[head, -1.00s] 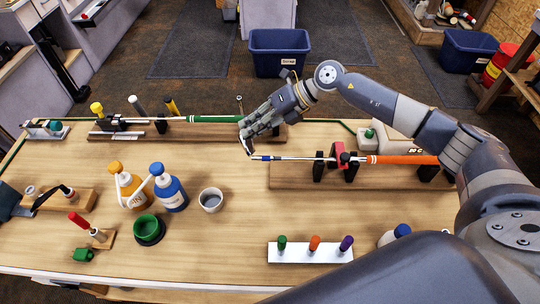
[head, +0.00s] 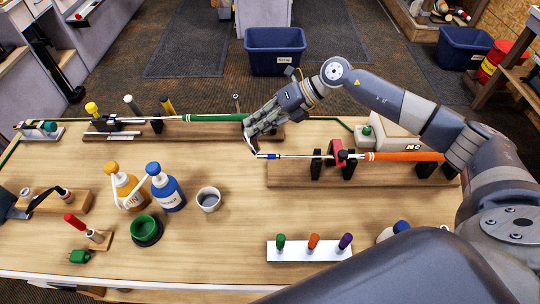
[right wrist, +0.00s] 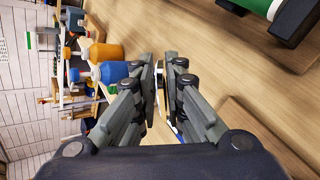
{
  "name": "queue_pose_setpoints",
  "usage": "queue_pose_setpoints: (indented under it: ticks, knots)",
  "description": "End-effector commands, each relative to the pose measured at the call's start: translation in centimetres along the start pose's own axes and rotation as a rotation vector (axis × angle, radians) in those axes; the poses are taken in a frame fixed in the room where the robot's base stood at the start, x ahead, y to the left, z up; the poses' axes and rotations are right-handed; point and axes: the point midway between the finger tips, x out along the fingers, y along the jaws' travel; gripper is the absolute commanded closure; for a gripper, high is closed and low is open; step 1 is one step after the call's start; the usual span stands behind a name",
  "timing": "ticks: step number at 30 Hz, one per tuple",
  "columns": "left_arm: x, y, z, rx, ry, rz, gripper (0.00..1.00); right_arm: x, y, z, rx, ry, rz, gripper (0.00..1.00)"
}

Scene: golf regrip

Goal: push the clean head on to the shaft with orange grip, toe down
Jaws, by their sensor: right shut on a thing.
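The shaft with the orange grip (head: 405,156) lies level across black supports on the right wooden stand, and its blue-banded end (head: 272,156) points left. My right gripper (head: 251,143) is shut on the club head (head: 254,151), just above and left of that end. The head shows only as a thin silver edge, mostly hidden by the fingers; it meets or nearly meets the shaft end, and I cannot tell how deep it sits or which way its toe points. In the right wrist view, the fingers (right wrist: 161,88) close around a mostly hidden piece. My left gripper is not in view.
A shaft with a green grip (head: 215,118) lies on the rear left stand, close behind my right gripper. Orange (head: 127,190) and blue (head: 168,190) bottles and a grey cup (head: 208,199) stand front left. A white rack (head: 310,250) holds coloured handles. The table between is clear.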

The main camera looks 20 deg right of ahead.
Motion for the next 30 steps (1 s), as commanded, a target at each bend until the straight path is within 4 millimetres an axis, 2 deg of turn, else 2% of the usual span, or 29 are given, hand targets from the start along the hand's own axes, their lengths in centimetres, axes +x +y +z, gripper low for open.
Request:
queue_pose_setpoints:
  ticks: [11,12,14,15,25,30]
  knots:
    - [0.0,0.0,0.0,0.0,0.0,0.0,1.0,-0.2,-0.2,0.1,0.0,0.0,-0.005,1.0]
    - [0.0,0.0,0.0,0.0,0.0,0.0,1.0,-0.2,-0.2,0.1,0.0,0.0,-0.005,0.83]
    - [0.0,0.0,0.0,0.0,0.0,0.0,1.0,-0.2,-0.2,0.1,0.001,0.0,-0.005,0.69]
    - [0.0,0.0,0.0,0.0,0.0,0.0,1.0,-0.2,-0.2,0.0,0.0,0.0,-0.005,0.66]
    - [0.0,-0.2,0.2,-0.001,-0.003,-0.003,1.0,-0.2,-0.2,0.0,0.0,0.001,-0.004,0.66]
    - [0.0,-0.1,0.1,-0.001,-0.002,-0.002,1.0,-2.3,-0.3,0.0,0.001,-0.001,-0.006,0.66]
